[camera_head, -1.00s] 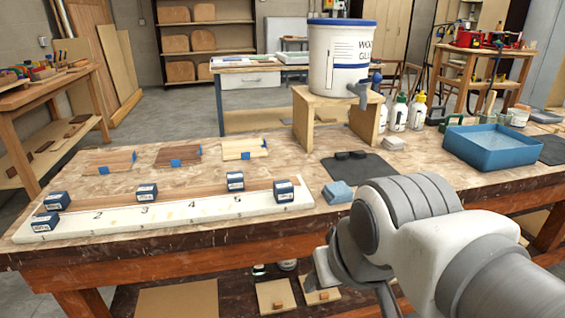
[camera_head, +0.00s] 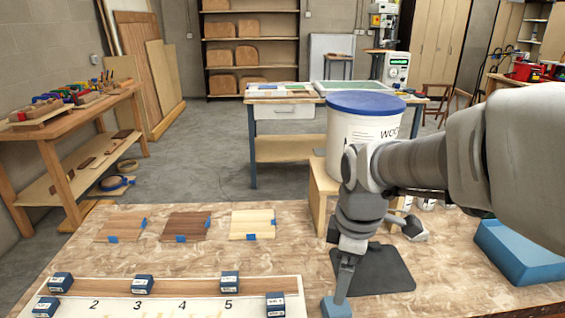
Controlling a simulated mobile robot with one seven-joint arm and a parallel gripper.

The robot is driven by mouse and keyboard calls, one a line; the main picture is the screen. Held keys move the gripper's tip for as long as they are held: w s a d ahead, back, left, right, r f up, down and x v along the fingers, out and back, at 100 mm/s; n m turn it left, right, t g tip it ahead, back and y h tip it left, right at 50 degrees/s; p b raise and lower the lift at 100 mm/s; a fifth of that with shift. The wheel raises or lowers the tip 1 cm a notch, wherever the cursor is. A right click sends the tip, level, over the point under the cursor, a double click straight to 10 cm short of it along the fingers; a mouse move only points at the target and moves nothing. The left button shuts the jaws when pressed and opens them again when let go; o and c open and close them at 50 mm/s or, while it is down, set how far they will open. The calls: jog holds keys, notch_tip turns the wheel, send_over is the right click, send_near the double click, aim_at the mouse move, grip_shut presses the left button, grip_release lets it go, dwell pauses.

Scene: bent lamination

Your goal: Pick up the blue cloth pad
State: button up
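The blue cloth pad (camera_head: 335,309) is at the bottom edge of the head view, just right of the white numbered board. It appears to be on the table, and its lower part is cut off by the frame. My gripper (camera_head: 343,292) points down with its fingertips at the pad's upper right part in the picture. The fingers overlap in this view, so I cannot tell whether they are open or closed on the pad.
A dark mat (camera_head: 385,275) lies just behind my gripper. The white glue bucket (camera_head: 350,130) on its wooden stand (camera_head: 318,195) is behind my arm. The numbered board (camera_head: 180,308) holds several small blue blocks.

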notch_tip(320, 180, up, 2)
jog(key=w+n+g+p, duration=0.1)
jog(key=w+n+p, duration=0.2)
jog(key=n+b, duration=0.1)
jog(key=n, duration=0.1)
send_over(333, 308)
notch_tip(333, 308, down, 12)
jog(key=shift+f, duration=0.2)
jog(key=shift+w+d+f+b, duration=0.15)
jog(key=shift+f+b, duration=0.05)
jog(key=shift+f, duration=0.7)
jog(key=shift+w+d+f+b, duration=0.1)
jog(key=shift+d+f+b, duration=0.15)
jog(key=shift+f, duration=0.65)
jog(key=shift+w+d+f+b, duration=0.1)
jog(key=shift+w+f+b, duration=0.1)
jog(key=shift+f, duration=0.7)
jog(key=c, duration=1.3)
jog(key=shift+r, duration=0.1)
jog(key=shift+c, duration=0.2)
